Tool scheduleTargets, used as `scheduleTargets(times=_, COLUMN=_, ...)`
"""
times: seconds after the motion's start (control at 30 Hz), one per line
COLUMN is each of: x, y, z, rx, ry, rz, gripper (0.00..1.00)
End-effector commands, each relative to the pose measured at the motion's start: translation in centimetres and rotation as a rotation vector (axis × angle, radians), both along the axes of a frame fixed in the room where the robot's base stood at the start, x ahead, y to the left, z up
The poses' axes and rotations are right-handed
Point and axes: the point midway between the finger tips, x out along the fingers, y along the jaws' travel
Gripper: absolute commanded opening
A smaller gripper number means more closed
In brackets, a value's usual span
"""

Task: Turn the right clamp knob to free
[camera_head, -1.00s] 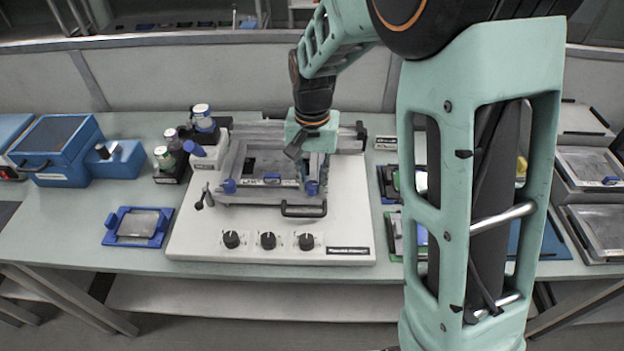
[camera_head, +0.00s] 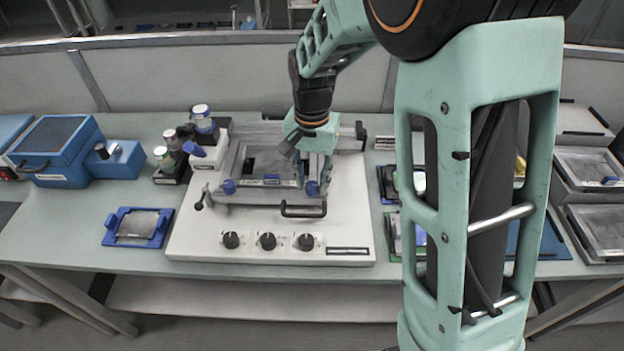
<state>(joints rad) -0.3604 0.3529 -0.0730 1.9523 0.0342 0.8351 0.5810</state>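A white machine (camera_head: 190,235) stands on the bench with a grey metal frame on top. Two blue clamp knobs sit at the front of the frame: the left clamp knob (camera_head: 229,187) and the right clamp knob (camera_head: 312,188). My gripper (camera_head: 314,176) points down at the right clamp knob, with its fingers right at or just above it. The fingers are small and partly merge with the frame behind, so I cannot tell whether they close on the knob. The knob's upper part is partly hidden by them.
Three black dials (camera_head: 267,241) and a black handle (camera_head: 303,210) are at the machine's front. Bottles (camera_head: 203,118) stand to its left, near a blue box (camera_head: 58,150). A blue-framed tray (camera_head: 138,227) lies front left. My arm hides part of the bench at right.

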Motion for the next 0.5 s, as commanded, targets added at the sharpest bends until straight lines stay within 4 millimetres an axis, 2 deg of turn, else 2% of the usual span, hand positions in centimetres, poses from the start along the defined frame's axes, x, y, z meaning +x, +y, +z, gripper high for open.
scheduleTargets(times=0.33, x=0.0, y=0.0, z=0.1, rx=-0.001, ry=0.001, rz=0.001, gripper=0.38)
scheduleTargets(times=0.5, x=0.0, y=0.0, z=1.8, rx=0.001, ry=-0.003, rz=0.001, gripper=0.38)
